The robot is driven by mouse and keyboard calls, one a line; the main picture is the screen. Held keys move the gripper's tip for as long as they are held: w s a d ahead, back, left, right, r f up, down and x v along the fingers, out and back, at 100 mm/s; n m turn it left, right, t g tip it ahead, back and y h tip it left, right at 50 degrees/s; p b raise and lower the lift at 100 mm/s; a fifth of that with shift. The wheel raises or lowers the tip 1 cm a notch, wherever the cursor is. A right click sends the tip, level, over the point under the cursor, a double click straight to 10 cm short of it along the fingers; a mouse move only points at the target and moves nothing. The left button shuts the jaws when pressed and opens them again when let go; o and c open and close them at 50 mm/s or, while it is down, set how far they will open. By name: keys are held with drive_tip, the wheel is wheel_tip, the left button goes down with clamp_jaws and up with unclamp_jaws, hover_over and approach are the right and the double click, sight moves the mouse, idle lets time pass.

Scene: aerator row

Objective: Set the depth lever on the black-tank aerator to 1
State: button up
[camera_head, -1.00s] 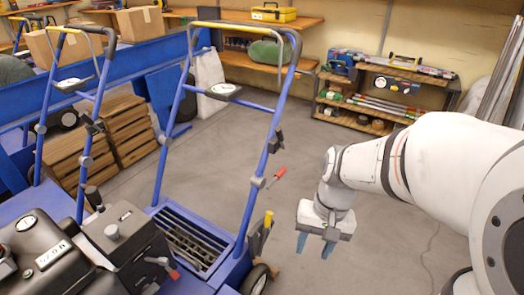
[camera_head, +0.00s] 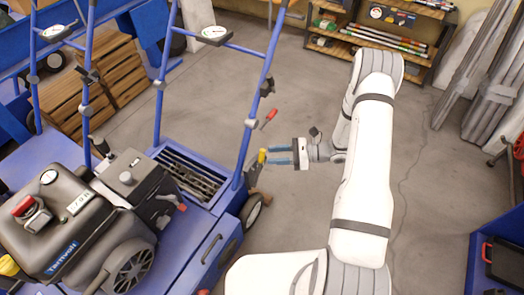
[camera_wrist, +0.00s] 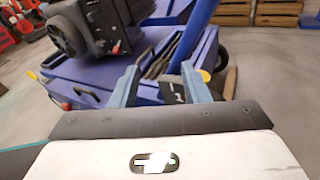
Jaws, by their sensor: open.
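The black-tank aerator has a blue frame and a black engine and tank (camera_head: 70,215). A lever with a yellow grip (camera_head: 262,156) stands on a dark plate (camera_head: 252,176) at its right rear side, by the handle's foot. Any numbers on the plate are too small to read. My gripper (camera_head: 271,155) is open, with blue fingers pointing left, right beside the yellow grip; I cannot tell whether they touch it. In the wrist view the open fingers (camera_wrist: 160,68) face the blue aerator body (camera_wrist: 145,90). A yellow spot (camera_wrist: 205,76) shows by the right finger; I cannot tell if it is the grip.
The aerator's rear wheel (camera_head: 252,210) is below the lever. A blue handle bar (camera_head: 258,105) rises just left of my gripper. A red-handled tool (camera_head: 268,118) shows near that bar. A shelf (camera_head: 375,30) stands behind.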

sight(261, 156)
wheel_tip(261, 156, down, 6)
drive_tip(key=w+d+m+t+p, duration=0.2)
drive_tip(key=m+t, duration=0.3)
drive_tip(key=m, duration=0.1)
drive_tip(key=b+x, duration=0.1)
drive_tip(key=x, duration=0.6)
drive_tip(key=shift+a+f+b, duration=0.15)
drive_tip(key=shift+a+b, duration=0.05)
drive_tip(key=shift+b, duration=0.2)
clamp_jaws()
